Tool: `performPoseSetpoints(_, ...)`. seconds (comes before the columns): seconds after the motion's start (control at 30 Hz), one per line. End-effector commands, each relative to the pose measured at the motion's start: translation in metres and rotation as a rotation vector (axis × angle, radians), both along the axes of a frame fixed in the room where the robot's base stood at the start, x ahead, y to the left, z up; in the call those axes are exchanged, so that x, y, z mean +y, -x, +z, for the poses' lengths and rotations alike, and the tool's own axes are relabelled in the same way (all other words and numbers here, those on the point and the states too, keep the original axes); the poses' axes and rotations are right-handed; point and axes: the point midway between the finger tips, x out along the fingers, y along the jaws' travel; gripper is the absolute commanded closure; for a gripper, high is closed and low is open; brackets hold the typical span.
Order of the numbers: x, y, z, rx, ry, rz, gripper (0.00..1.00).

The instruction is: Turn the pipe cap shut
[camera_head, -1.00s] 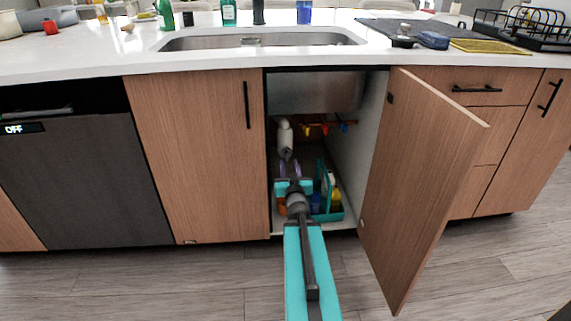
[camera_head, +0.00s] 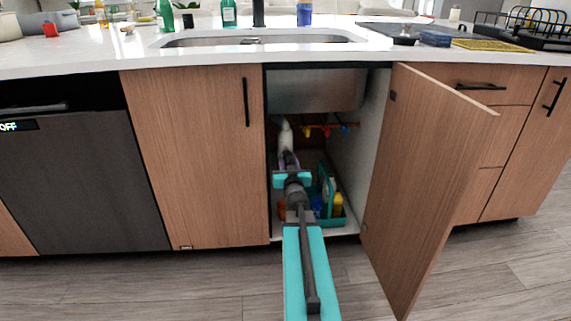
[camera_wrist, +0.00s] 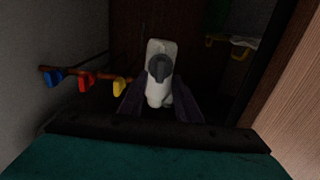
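The white pipe (camera_head: 285,134) hangs inside the open cabinet under the sink. In the wrist view the white pipe (camera_wrist: 156,93) is at the centre, with a dark grey round cap (camera_wrist: 160,67) on its near face. My gripper (camera_wrist: 161,80) has its two purple fingers spread, one on each side of the pipe and cap. Contact with the cap cannot be made out. In the head view my gripper (camera_head: 288,160) is at the pipe's lower end, partly hidden by my own arm, and the cap is hidden.
Red, yellow and blue valve handles (camera_head: 325,130) sit on a pipe to the right. A teal caddy (camera_head: 333,221) with bottles stands on the cabinet floor. The open door (camera_head: 425,180) bounds the right side; the closed door (camera_head: 195,165) is at the left.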

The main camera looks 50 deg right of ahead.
Motion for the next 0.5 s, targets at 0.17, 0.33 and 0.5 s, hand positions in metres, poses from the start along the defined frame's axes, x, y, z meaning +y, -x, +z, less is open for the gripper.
performPoseSetpoints(0.17,-0.0045,-0.0052,-0.0004,0.001,0.000,0.000,0.70)
performPoseSetpoints(0.33,-0.0049,-0.0055,0.0001,0.001,0.000,0.000,0.70)
performPoseSetpoints(0.5,-0.0049,-0.0052,0.0002,0.001,0.001,-0.001,0.73)
